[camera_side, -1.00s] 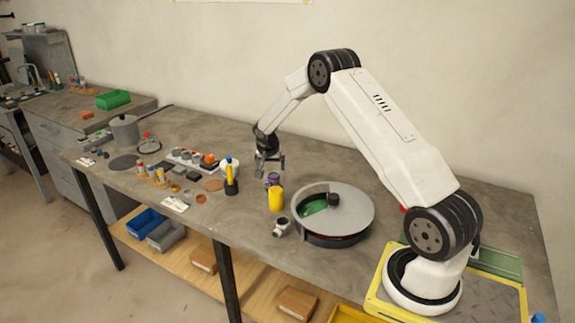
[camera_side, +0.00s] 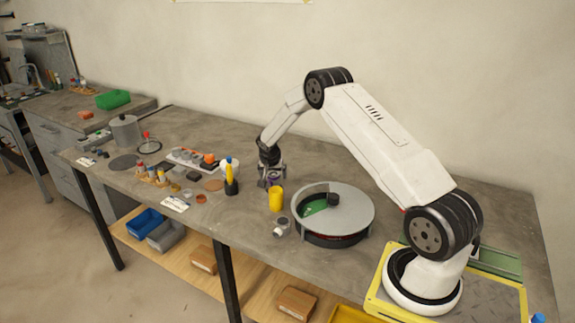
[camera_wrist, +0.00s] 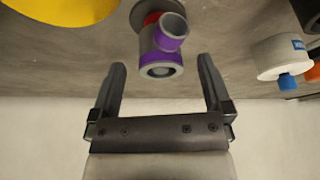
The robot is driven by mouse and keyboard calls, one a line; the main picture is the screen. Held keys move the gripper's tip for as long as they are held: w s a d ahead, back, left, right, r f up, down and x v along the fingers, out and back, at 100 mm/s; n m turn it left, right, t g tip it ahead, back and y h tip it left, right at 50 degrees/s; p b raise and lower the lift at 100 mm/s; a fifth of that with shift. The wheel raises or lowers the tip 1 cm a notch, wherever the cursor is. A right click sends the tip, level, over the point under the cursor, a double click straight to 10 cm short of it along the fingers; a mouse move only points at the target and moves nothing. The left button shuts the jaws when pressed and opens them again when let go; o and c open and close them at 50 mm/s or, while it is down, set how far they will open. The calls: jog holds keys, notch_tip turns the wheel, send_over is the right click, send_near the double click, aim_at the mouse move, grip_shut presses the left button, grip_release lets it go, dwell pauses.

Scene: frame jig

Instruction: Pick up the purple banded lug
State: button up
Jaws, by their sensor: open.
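The purple banded lug shows in the wrist view (camera_wrist: 162,50) as a grey pipe-like piece with purple bands and a red ring near its far end. It lies just beyond the fingertips, roughly centred across the gap. In the side view my gripper (camera_side: 271,183) is low over the bench and largely hides the lug, with a little purple showing at the fingers. In the wrist view my gripper (camera_wrist: 162,80) is open, with nothing between its fingers. I cannot tell whether a finger touches the lug.
A yellow cylinder (camera_side: 276,199) stands close by. A round grey turntable-like housing (camera_side: 352,205) with a green inside is to the right. A small grey-white fitting (camera_side: 281,227) lies in front. A black holder with a yellow tool (camera_side: 231,180) stands left. Bare bench lies behind.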

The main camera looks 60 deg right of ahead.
jog(key=shift+x, duration=1.35)
grip_shut()
jog(key=shift+r, duration=0.15)
jog(key=shift+r, duration=4.9)
jog(key=shift+r, duration=0.15)
jog(key=shift+r, duration=0.85)
jog(key=shift+s, duration=0.15)
